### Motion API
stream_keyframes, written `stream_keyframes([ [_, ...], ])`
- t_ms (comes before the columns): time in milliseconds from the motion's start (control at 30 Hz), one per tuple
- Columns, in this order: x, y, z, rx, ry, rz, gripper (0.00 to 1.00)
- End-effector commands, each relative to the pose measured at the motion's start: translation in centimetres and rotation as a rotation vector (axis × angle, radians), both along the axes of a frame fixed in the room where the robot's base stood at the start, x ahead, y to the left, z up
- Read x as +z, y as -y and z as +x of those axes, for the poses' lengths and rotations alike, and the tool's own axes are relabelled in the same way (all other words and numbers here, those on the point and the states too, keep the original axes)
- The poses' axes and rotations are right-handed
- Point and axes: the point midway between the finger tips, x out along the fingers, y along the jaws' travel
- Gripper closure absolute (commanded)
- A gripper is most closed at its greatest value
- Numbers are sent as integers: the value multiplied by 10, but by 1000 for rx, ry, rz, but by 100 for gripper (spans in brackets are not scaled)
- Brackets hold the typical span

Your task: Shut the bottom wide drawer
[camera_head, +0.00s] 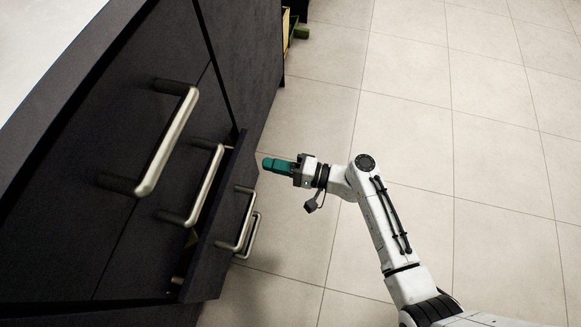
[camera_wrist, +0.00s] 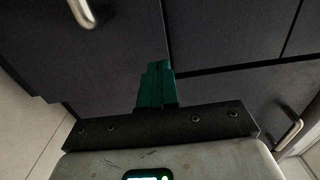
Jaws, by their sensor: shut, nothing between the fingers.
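A dark drawer (camera_head: 228,205) stands partly pulled out from the dark cabinet in the head view, with a gap showing behind its front. A metal bar handle (camera_head: 238,222) is on its front. Another handle (camera_head: 254,238) shows just beyond and lower; I cannot tell which front carries it. My gripper (camera_head: 264,164) has green fingers, shut and empty, pointing left beside the far end of the drawer front. It looks apart from the drawer, though the exact distance is unclear. In the wrist view the shut fingers (camera_wrist: 158,66) point toward dark panels.
Upper fronts of the cabinet (camera_head: 110,130) carry two larger bar handles (camera_head: 165,140) and (camera_head: 206,185) that jut out. A pale countertop (camera_head: 40,35) is at upper left. The tiled floor (camera_head: 480,130) to the right is clear. Small yellow and green objects (camera_head: 295,30) lie beyond the cabinet.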

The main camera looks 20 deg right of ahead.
Motion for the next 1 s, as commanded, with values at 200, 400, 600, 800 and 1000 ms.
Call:
stream_keyframes([
  [200,-2,-31,24,3,1,-1,100],
  [400,-1,-46,36,1,0,0,100],
  [600,0,-50,39,0,-1,-1,100],
  [800,0,-49,39,0,-1,0,100],
  [1000,-2,-61,47,3,-1,1,100],
])
